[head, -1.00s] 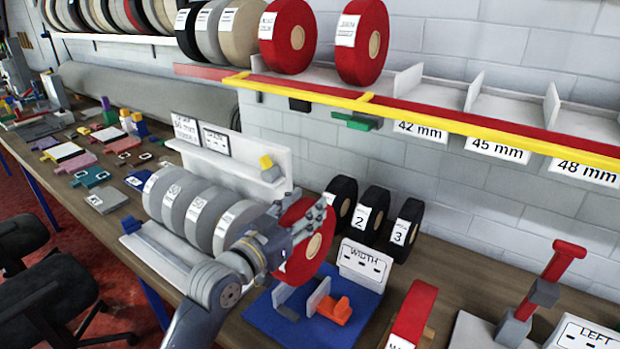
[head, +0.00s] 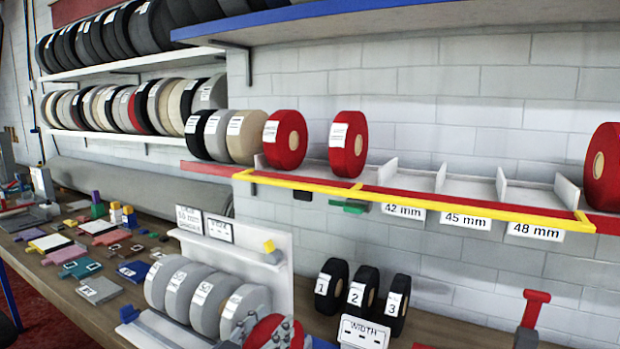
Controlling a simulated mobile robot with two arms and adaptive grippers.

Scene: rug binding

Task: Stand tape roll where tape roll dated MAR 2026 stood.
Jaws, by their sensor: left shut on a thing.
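My left gripper (head: 283,335) shows at the bottom edge, shut on a red tape roll (head: 262,328). The roll is cut off by the frame and partly hidden by the fingers. On the red-and-yellow-edged shelf stand two red tape rolls, one at left (head: 285,146) and one beside it (head: 348,150). Both have white labels, too small to read, so I cannot tell which bears MAR 2026. Another red roll (head: 603,165) stands at the far right end. My right gripper is not in view.
The shelf bays (head: 473,186) above the labels 42 mm, 45 mm and 48 mm are empty, with upright dividers. Grey rolls (head: 200,295) stand in a rack beside the gripper. Black rolls numbered 1, 2 and 3 (head: 362,290) stand on the bench. A blue-edged shelf (head: 400,22) hangs above.

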